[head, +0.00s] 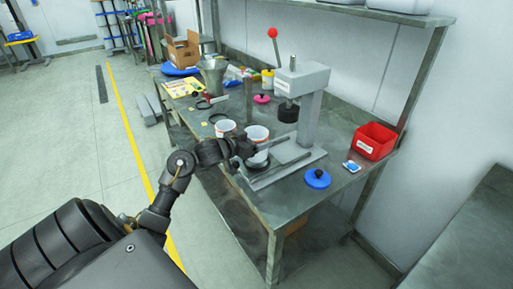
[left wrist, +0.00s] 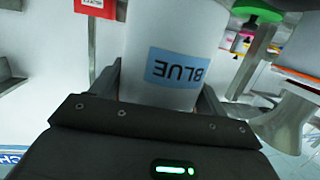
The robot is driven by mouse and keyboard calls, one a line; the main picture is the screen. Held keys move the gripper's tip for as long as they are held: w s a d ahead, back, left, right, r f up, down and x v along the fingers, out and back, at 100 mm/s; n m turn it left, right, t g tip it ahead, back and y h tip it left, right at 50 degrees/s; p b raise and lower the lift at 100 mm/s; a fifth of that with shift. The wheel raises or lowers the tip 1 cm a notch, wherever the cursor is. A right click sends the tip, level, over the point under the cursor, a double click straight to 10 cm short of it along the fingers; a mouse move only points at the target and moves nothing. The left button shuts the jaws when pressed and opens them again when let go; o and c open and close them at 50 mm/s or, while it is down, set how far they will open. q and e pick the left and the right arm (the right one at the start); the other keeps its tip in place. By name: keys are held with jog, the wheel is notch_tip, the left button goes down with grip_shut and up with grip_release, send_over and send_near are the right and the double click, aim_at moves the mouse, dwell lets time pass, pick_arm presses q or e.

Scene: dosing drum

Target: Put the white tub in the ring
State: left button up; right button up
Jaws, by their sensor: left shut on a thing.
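A white tub (head: 257,134) is held by my left gripper (head: 250,148) at the left side of the grey press. In the left wrist view the tub (left wrist: 175,35) sits between the two fingers, its blue label reading "BLUE" upside down. A dark round ring shape (head: 259,163) shows just below the tub at the press base. I cannot tell whether the tub touches it. A second white tub (head: 226,127) stands on the bench just left of the held one. A thin black ring (head: 218,117) lies behind it. My right gripper is not in view.
The press (head: 307,110) with its red-knobbed lever stands right of the held tub. A blue knobbed lid (head: 317,179) and a red bin (head: 374,141) are to the right. A metal funnel (head: 213,77) and small items crowd the bench's far end. The near bench corner is clear.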

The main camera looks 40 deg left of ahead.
pick_arm(q)
jog(key=shift+w+a+f, duration=0.1)
jog(key=shift+w+f, duration=0.1)
jog(key=shift+f, duration=1.55)
jog(key=shift+f, duration=0.2)
jog(key=o, duration=1)
jog(key=shift+r, duration=0.15)
jog(key=shift+s, duration=0.2)
jog(key=v, duration=1.1)
jog(key=shift+s, duration=0.3)
